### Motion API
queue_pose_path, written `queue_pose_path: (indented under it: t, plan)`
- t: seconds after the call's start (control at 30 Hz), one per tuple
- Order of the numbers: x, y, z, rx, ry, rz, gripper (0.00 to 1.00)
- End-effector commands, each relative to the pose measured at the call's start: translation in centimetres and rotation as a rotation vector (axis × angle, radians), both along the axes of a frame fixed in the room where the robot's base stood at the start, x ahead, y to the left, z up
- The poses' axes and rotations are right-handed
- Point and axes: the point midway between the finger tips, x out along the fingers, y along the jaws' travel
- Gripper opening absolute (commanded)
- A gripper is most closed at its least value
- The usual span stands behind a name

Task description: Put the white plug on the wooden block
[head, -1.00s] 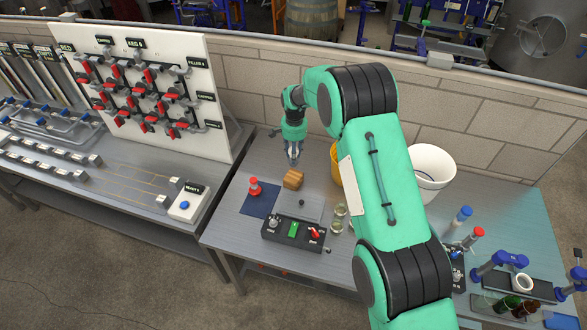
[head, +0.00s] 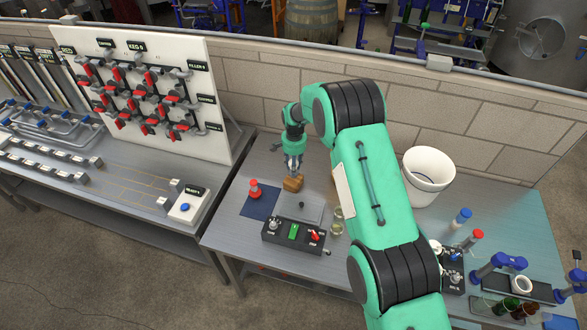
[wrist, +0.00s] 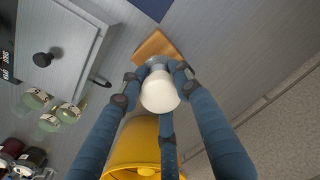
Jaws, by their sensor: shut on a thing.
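The wooden block (head: 293,184) sits on the steel table, just below my gripper (head: 293,165) in the head view. In the wrist view the block (wrist: 155,45) shows just beyond my fingertips. My gripper (wrist: 158,80) has blue fingers with dark joints, shut around the white plug (wrist: 160,95). The plug is a rounded white piece with a grey end toward the block. It is close to the block, and I cannot tell whether they touch.
A yellow container (wrist: 140,140) stands close to my fingers. A red-topped piece (head: 254,188) stands on a blue mat (head: 256,207) to the left. A control box (head: 293,233) and glass jars (head: 337,222) are in front. A white bucket (head: 430,172) stands to the right.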

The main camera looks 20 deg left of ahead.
Motion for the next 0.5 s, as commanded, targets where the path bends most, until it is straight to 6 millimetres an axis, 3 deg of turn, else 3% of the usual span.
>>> queue_pose_path:
  t: [0.17,0.5]
  plan:
    - [0.02,0.01,-1.16,0.001,-0.001,0.000,0.02]
    - [0.01,0.01,-1.33,0.001,-0.001,0.000,0.02]
